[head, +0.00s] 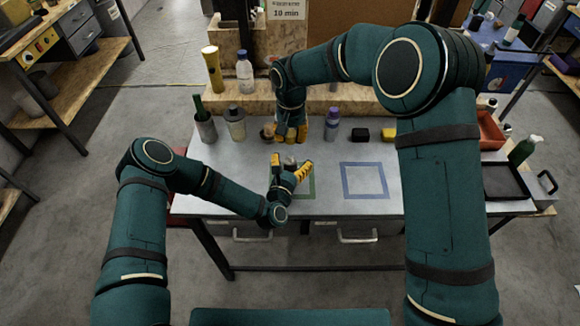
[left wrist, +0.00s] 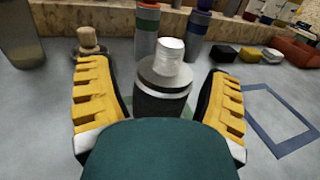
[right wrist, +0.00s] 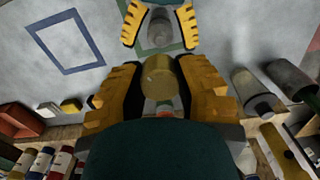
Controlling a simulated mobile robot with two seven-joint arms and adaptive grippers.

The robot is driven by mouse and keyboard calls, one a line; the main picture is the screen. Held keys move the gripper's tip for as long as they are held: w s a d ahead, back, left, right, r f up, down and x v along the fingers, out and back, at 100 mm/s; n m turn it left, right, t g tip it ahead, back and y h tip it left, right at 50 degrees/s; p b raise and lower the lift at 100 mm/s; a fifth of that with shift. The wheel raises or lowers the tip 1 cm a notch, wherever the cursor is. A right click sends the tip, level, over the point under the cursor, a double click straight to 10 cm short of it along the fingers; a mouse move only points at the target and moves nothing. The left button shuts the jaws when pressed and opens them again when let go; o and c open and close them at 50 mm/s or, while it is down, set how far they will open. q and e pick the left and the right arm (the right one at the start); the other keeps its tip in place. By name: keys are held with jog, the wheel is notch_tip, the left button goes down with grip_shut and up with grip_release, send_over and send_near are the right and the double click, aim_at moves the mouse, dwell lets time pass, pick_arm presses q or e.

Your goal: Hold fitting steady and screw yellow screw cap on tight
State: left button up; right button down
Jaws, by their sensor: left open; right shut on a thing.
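The grey metal fitting (left wrist: 162,88), with a narrower pale top, stands upright on the bench between the spread fingers of my left gripper (left wrist: 160,100). In the head view my left gripper (head: 290,167) is open around it, over the green taped square (head: 309,186). Gaps show between fingers and fitting in the left wrist view. My right gripper (right wrist: 160,85) is shut on the yellow screw cap (right wrist: 159,76). It holds the cap behind the fitting and apart from it. In the head view the right gripper (head: 291,138) largely hides the cap.
A blue taped square (head: 365,164) to the right is empty. A purple-topped bottle (head: 332,124), a black block (head: 360,134) and a yellow block (head: 388,134) stand at the back. A cup (head: 205,128) and a grey bottle (head: 235,123) stand back left. A black tray (head: 505,181) lies right.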

pick_arm(q)
grip_shut()
dwell(0.5)
pick_arm(e)
jog(key=m, duration=0.2)
jog(key=s+m, duration=0.1)
jog(key=m, duration=0.1)
jog(key=shift+a+m, duration=0.2)
jog(key=shift+m, duration=0.2)
